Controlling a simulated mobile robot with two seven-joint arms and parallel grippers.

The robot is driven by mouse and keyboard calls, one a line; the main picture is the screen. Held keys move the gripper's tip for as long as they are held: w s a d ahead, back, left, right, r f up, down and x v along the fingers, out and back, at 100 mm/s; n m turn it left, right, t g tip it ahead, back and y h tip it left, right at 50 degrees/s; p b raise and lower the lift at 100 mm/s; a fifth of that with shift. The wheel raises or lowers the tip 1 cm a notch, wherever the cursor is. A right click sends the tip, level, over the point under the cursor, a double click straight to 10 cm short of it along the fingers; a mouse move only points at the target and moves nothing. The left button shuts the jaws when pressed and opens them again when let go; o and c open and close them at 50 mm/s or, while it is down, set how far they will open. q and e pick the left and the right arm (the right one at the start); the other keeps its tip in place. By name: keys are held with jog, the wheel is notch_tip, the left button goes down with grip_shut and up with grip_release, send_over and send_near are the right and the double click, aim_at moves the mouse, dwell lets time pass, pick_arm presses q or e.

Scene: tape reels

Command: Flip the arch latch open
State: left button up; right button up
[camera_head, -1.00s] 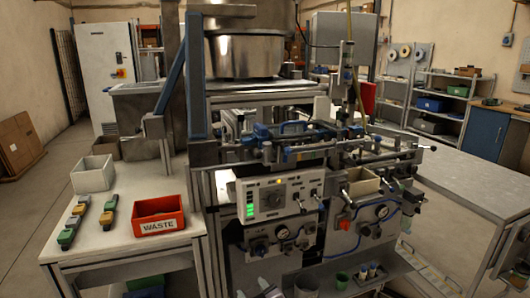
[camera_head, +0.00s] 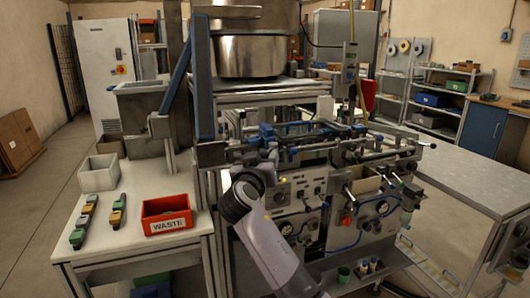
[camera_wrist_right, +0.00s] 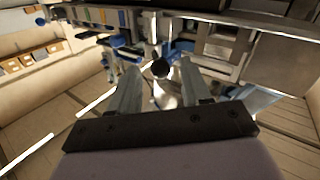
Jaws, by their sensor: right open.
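A blue arch-shaped bar (camera_head: 292,127), which may be the arch latch, lies across the top of the machine in the head view. I cannot tell its open or closed state. My right gripper (camera_head: 268,158) is at the machine's front edge, below and left of this bar; its fingers are hard to make out there. In the right wrist view my right gripper (camera_wrist_right: 160,80) is open, with its two fingers apart and nothing held. A dark round knob (camera_wrist_right: 160,68) shows just beyond and between the fingertips. My left gripper is not in view.
A control panel (camera_head: 298,190) is partly hidden behind my right arm. A red waste bin (camera_head: 167,214), a white bin (camera_head: 98,173) and several small coloured blocks stand on the left table (camera_head: 130,252). A steel bowl (camera_head: 250,50) stands above the machine. The right table (camera_head: 475,180) is clear.

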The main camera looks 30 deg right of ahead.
aim_at(270, 150)
jog(key=shift+x, duration=1.4)
